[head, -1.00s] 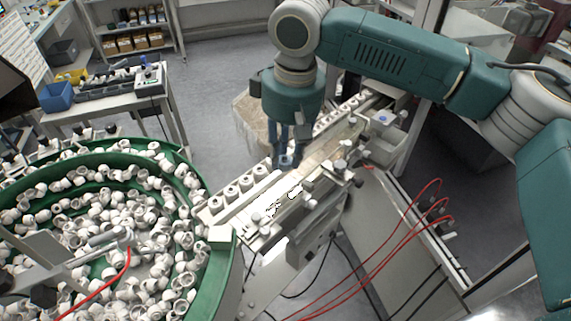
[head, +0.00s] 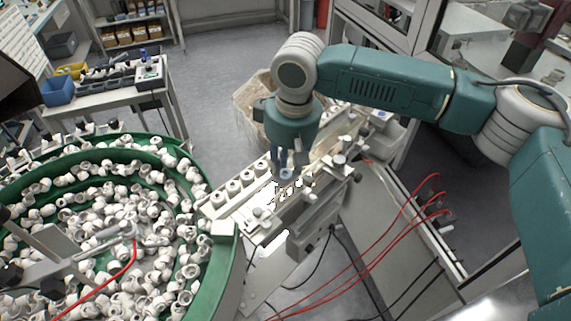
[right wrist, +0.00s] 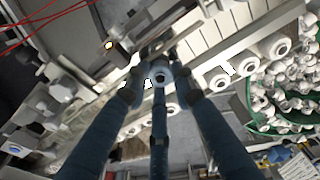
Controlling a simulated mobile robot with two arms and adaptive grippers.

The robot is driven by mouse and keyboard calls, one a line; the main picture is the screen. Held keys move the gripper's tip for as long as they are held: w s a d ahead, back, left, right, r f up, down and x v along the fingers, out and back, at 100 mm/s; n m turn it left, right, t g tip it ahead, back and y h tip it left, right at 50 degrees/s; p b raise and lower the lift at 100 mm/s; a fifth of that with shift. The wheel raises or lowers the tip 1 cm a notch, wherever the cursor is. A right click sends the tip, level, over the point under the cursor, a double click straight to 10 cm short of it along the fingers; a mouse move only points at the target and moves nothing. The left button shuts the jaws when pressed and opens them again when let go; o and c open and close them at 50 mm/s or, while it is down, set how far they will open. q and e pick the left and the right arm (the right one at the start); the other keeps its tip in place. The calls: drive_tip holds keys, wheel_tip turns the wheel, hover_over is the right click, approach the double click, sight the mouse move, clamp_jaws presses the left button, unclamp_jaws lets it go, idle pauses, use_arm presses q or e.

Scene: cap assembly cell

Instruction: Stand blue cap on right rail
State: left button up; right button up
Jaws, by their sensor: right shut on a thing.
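My right gripper (head: 291,162) is shut on the small light-blue cap (head: 287,174) and holds it at its fingertips, over the rail assembly. In the right wrist view the cap (right wrist: 160,77) shows its round dark opening between the fingers (right wrist: 160,88). A row of white caps (head: 233,187) stands on the left rail, left of the held cap. The right rail (head: 268,207) runs beside that row, with overexposed white patches. I cannot tell whether the cap touches the rail. My left gripper is not in view.
A green bowl feeder (head: 237,262) full of loose white caps stands at the left. Red hoses (head: 400,228) run at the right. A side table (head: 115,99) holds a blue bin (head: 57,90). Metal fittings (head: 340,160) stick up along the rail's right side.

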drive_tip(key=shift+s+f, duration=0.1)
drive_tip(key=shift+f, duration=0.1)
drive_tip(key=o, duration=0.4)
drive_tip(key=shift+r, duration=0.4)
drive_tip(key=r+b, duration=0.1)
drive_tip(key=r, duration=0.3)
drive_tip(key=r+b, duration=0.1)
drive_tip(key=r, duration=0.3)
drive_tip(key=s+d+r+b, duration=0.1)
drive_tip(key=r, duration=0.3)
drive_tip(key=shift+r, duration=0.2)
